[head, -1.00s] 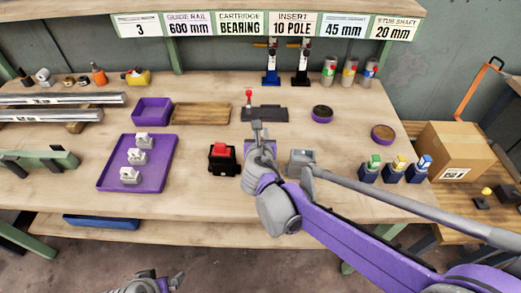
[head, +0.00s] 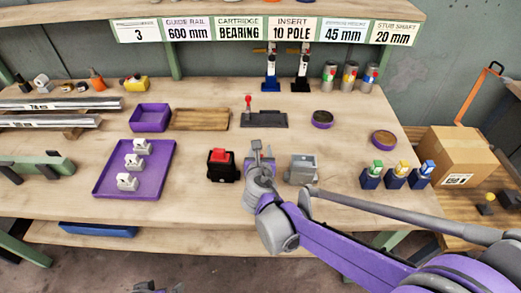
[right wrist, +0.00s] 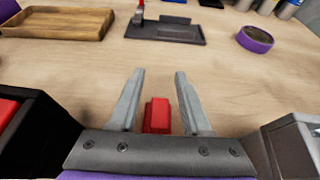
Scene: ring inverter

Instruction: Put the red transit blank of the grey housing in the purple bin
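The grey housing (head: 303,168) stands on the table just right of my right gripper (head: 262,148); its edge also shows at the right of the right wrist view (right wrist: 292,148). In the right wrist view my right gripper (right wrist: 158,88) is open. A red block (right wrist: 157,115) shows between its fingers, with gaps on both sides; whether it rests on the table cannot be told. In the head view this block is hidden by the gripper. The purple bin (head: 150,117) stands empty at the back left. My left gripper (head: 157,288) barely shows at the bottom edge.
A black housing with a red block (head: 221,166) stands left of my right gripper. A purple tray (head: 107,185) holds white bearing blocks. A wooden tray (head: 200,119) and a dark fixture (head: 265,119) lie behind. Blue holders (head: 396,179) stand at the right.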

